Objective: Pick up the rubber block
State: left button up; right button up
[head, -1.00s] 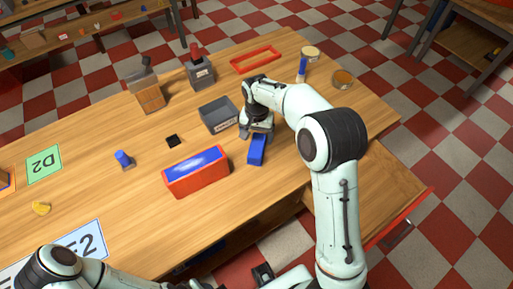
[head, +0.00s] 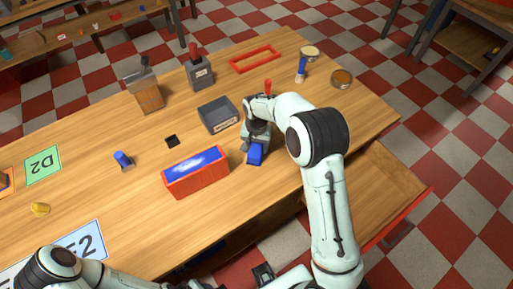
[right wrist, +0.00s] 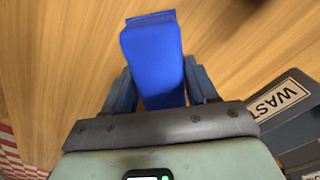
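The rubber block, which I take to be the blue block (head: 255,154), is on the table in front of the grey bin. My right gripper (head: 253,143) is down over its far part. In the right wrist view the block (right wrist: 155,62) lies between the two fingers (right wrist: 160,88), which sit close along both its sides. I cannot tell whether they press on it. The part of the block near the palm is hidden. My left arm (head: 62,262) shows at the lower left; its gripper is out of view.
A red box with a blue top (head: 196,175) stands just left of the block. The grey bin (head: 218,115) labelled WASTE is close behind. A red-topped item (head: 268,87) stands behind my right wrist. An open drawer (head: 385,185) is at the right.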

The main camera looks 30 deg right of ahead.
aim_at(257, 144)
jog(key=c, duration=0.3)
pick_arm(q)
jog(key=r+p, duration=0.1)
jog(key=w+r+p, duration=0.1)
jog(key=shift+w+r, duration=0.3)
jog(key=shift+r, duration=0.05)
pick_arm(e)
notch_tip(257, 144, up, 20)
